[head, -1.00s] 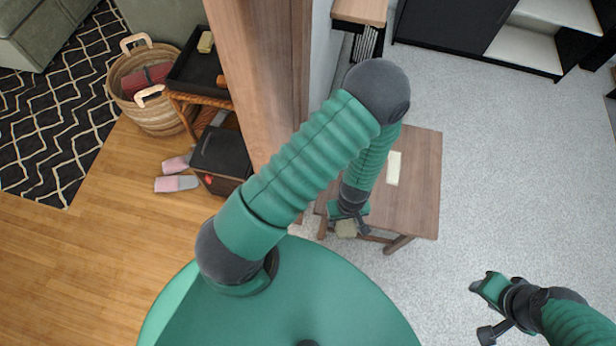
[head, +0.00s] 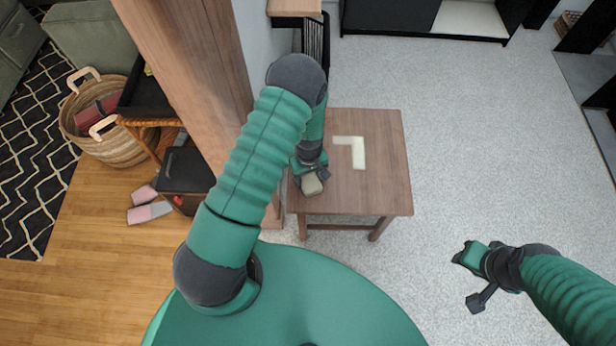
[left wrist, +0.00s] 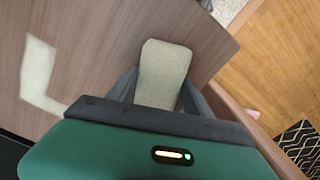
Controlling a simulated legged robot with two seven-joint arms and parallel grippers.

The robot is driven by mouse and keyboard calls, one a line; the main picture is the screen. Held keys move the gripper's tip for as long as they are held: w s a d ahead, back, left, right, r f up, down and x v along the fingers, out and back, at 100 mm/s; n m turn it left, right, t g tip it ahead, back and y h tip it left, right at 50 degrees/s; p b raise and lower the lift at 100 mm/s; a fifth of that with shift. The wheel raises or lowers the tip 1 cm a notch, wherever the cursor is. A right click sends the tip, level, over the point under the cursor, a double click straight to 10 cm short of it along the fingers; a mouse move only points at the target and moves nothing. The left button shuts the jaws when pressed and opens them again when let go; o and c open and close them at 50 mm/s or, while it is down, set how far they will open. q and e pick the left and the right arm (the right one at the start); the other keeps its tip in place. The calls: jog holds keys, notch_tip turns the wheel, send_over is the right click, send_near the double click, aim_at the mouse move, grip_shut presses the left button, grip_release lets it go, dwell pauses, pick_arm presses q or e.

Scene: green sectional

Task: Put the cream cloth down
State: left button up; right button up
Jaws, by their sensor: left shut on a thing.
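The cream cloth (head: 312,184) is a small folded beige-grey piece. My left gripper (head: 313,174) is shut on it, at the left front part of a small brown wooden table (head: 380,190). The left wrist view shows the cloth (left wrist: 163,72) between the two dark fingers, with the wooden tabletop (left wrist: 100,40) beneath it and the table's edge close to its right. I cannot tell whether the cloth touches the top. My right gripper (head: 468,279) is open and empty over the pale carpet, right of the table.
A wooden post (head: 190,70) stands left of the table. Further left are a black box (head: 187,178), pink slippers (head: 148,205) and a wicker basket (head: 110,140).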

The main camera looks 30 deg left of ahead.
pick_arm(q)
jog(key=shift+d+r, duration=0.1)
jog(key=shift+r, duration=0.05)
jog(key=shift+a+f, duration=0.3)
jog(key=shift+a, duration=0.05)
jog(key=o, duration=1.2)
jog(key=shift+s+a, duration=0.1)
jog(key=shift+a, duration=0.2)
jog(key=shift+o, duration=0.6)
jog(key=shift+d, duration=0.25)
jog(key=shift+a, duration=0.2)
jog(key=shift+d, duration=0.15)
